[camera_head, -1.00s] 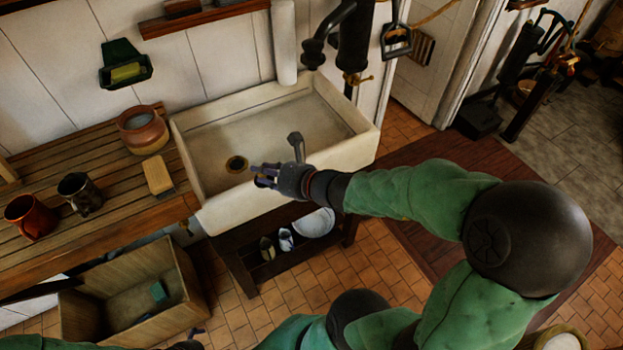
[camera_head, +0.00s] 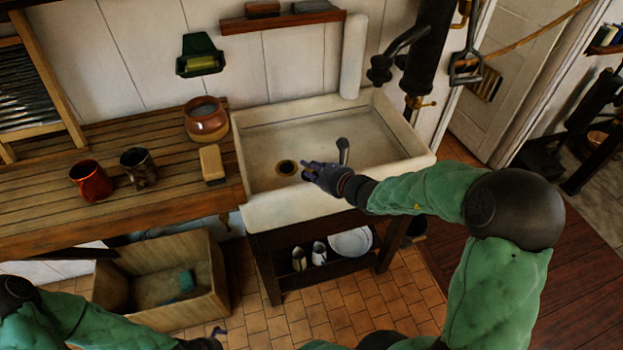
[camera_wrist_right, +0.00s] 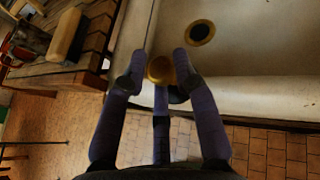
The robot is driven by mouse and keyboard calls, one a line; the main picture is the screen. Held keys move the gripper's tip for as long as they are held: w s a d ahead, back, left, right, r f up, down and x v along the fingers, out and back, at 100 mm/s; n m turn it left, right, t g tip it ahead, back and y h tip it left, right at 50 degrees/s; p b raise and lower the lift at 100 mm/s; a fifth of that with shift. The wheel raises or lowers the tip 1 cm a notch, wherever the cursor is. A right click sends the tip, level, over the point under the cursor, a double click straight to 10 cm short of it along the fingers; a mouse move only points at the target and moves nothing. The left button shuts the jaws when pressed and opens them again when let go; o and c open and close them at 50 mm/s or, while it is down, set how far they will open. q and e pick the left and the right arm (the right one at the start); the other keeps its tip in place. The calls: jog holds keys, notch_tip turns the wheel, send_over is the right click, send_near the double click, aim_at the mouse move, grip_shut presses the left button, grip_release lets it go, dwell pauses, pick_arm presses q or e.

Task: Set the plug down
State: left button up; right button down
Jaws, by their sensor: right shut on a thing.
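My right gripper (camera_head: 311,171) is over the front part of the white sink (camera_head: 335,207), just right of the dark drain hole (camera_head: 287,168). In the right wrist view, the right gripper (camera_wrist_right: 158,75) is shut on a round brass-coloured plug (camera_wrist_right: 160,69) between its fingertips. The drain hole with its brass ring (camera_wrist_right: 201,32) lies apart from the plug, farther up and right in that view. The plug's height over the sink is hard to tell. My left gripper (camera_head: 218,331) shows only slightly at the bottom edge, and its fingers are mostly hidden.
A wooden counter (camera_head: 150,205) adjoins the sink on the left, with a brush (camera_head: 212,164), a brown pot (camera_head: 206,120), a red mug (camera_head: 91,181) and a dark mug (camera_head: 138,167). A dark lever (camera_head: 343,150) stands by the right hand. The sink floor's right side is clear.

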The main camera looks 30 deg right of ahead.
jog(key=shift+w+d+f, duration=0.2)
jog(key=shift+w+f, duration=0.4)
jog(key=shift+f, duration=0.05)
jog(key=shift+w+f+b, duration=0.15)
jog(key=shift+f+b, duration=0.5)
jog(key=shift+f, duration=1)
jog(key=shift+f, duration=0.15)
jog(key=c, duration=1)
grip_release()
jog(key=shift+o, duration=0.2)
